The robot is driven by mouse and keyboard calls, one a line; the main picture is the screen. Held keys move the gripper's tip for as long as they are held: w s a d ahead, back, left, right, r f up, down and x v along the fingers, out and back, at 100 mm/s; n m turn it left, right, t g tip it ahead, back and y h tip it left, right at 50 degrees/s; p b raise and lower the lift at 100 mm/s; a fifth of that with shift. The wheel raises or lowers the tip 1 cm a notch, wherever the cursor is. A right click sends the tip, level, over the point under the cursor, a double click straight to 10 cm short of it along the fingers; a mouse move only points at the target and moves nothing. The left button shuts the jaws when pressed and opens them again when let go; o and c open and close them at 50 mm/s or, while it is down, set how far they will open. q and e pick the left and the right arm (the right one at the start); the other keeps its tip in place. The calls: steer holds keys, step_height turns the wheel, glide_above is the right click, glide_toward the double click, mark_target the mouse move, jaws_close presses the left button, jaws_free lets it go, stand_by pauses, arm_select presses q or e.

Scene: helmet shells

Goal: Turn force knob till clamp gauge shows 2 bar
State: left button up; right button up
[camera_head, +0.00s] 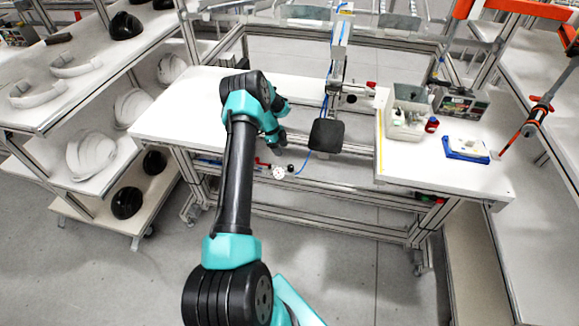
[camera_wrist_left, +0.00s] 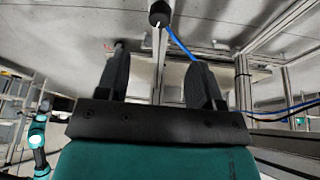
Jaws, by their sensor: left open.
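A small round white dial (camera_head: 279,172), which looks like the clamp gauge, sits below the front edge of the bench. Its reading is too small to tell. A small black knob (camera_head: 291,168) is just right of it, near a blue hose. My left gripper (camera_head: 281,141) is above the dial, apart from it, and partly hidden by its wrist. In the left wrist view, the open, empty fingers (camera_wrist_left: 156,58) point toward a round black part (camera_wrist_left: 159,13) with a blue hose beside it. I cannot tell whether this is the knob. My right gripper is not in view.
A black square pad (camera_head: 327,135) on an upright fixture (camera_head: 338,60) stands right of my left gripper. Shelves with helmet shells (camera_head: 92,154) stand at left. The left bench top is clear.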

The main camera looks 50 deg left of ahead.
mark_target(290, 167)
arm_select(q)
steer(key=x, duration=1.1)
steer(key=shift+f, duration=0.2)
steer(key=shift+c, duration=0.2)
steer(key=c, duration=0.9)
steer(key=shift+n, duration=0.4)
steer(key=n, duration=0.2)
steer(key=n+t+y, duration=0.1)
steer(key=n, duration=0.1)
steer(key=shift+s+d+t, duration=0.1)
steer(key=shift+d+t, duration=0.05)
steer(key=shift+t, duration=0.15)
steer(key=n, duration=0.2)
steer(key=n+y, duration=0.1)
steer(key=n, duration=0.1)
steer(key=shift+t+y, duration=0.3)
steer(key=shift+t, duration=0.1)
steer(key=shift+n, duration=0.4)
steer(key=o, duration=0.9)
